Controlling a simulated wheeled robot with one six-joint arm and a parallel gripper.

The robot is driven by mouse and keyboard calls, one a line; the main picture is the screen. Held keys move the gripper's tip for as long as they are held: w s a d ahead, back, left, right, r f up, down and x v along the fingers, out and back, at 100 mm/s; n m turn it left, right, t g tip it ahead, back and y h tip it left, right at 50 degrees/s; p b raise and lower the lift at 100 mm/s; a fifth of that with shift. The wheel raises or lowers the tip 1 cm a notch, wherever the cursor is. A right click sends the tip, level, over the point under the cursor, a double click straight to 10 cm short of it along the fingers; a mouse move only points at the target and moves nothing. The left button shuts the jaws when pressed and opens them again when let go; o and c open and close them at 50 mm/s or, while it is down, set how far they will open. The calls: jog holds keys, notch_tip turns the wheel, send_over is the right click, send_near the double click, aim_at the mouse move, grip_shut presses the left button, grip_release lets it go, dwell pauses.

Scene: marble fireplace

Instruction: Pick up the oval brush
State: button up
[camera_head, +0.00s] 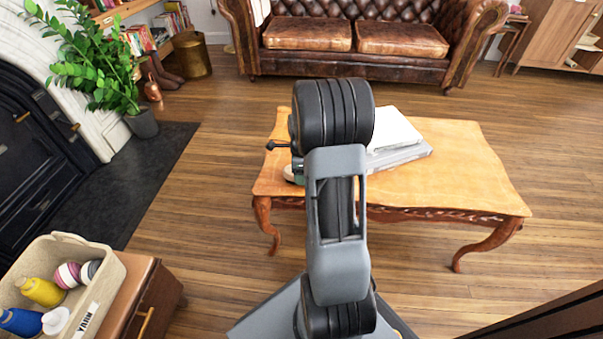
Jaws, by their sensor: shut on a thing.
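My arm rises through the middle of the view and hides most of my gripper (279,146), of which only a small dark part shows left of the wrist, above the table's left end. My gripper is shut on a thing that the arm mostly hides. A small pale, rounded piece (289,174) with a dark greenish part shows below it at the arm's left edge. It may be the oval brush, but too little shows to be sure, or to tell whether it touches the table.
The wooden table (455,165) bears a white box-like stack (397,130) right of my arm. A brown leather sofa (400,38) stands behind. A beige yarn basket (105,285) with bottles sits on a brown cabinet at lower left. A plant (95,55) stands by the fireplace. The table's right half is clear.

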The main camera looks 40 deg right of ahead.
jog(key=shift+r, duration=0.65)
notch_tip(320, 180, up, 3)
jog(key=shift+s+f+p, duration=0.1)
jog(key=shift+f+p, duration=0.1)
jog(key=shift+p, duration=0.7)
jog(key=s+a+r+p, duration=0.5)
jog(key=s+a+r, duration=0.4)
jog(key=s, duration=0.1)
jog(key=shift+a, duration=0.35)
